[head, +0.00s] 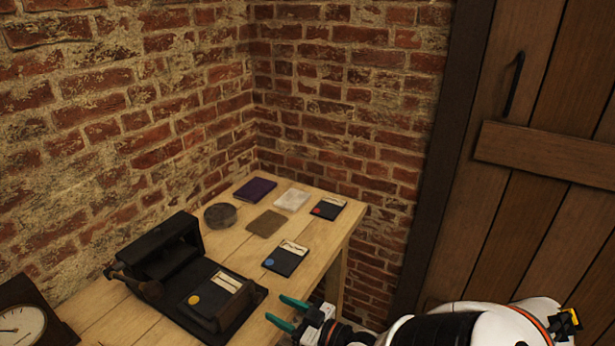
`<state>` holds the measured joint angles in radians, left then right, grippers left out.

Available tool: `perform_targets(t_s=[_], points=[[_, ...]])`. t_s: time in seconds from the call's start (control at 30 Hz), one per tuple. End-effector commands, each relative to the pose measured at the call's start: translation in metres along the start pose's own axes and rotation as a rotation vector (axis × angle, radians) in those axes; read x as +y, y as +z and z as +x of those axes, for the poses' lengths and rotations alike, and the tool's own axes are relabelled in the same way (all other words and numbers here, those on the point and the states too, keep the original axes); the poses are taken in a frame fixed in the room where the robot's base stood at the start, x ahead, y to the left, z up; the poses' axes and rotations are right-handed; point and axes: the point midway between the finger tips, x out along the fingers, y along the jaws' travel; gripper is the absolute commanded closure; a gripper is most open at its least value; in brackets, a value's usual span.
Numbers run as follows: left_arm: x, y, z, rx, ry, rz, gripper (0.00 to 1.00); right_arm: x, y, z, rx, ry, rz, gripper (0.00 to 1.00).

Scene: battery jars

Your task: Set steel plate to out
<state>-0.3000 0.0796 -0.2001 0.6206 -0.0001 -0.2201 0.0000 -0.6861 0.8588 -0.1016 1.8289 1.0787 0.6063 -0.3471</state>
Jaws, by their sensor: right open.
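I cannot tell for sure which item is the steel plate. A white-grey flat piece (292,200) and a brown flat piece (266,223) lie on the wooden table (335,229). A dark card with a red dot (327,208) lies near the right corner, and one with a blue dot (286,258) lies nearer me. A black device (175,255) holds a similar card with a yellow dot (212,298) on its front bed. My right gripper (285,312), with green fingertips, is open and empty by the table's right edge, apart from these items. My left gripper is out of view.
A purple book-like block (256,189) and a round grey dish (220,215) stand at the back. A clock (25,318) stands at the lower left. Brick walls close off the back and left. A wooden door (540,190) is at the right.

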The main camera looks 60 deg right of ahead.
Motion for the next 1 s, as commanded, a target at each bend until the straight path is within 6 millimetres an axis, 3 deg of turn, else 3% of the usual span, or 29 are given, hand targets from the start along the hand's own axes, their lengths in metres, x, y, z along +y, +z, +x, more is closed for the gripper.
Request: perform_targets(t_s=[0.2, 0.4, 1.0], points=[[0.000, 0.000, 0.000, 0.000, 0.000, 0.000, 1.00, 0.000, -0.001, -0.046, 0.005, 0.000, 0.000, 0.56], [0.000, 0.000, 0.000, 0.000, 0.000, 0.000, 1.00, 0.000, 0.000, -0.072, 0.001, -0.001, 0.000, 0.56], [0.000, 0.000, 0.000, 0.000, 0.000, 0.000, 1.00, 0.000, 0.000, -0.079, -0.001, 0.000, 0.000, 0.56]])
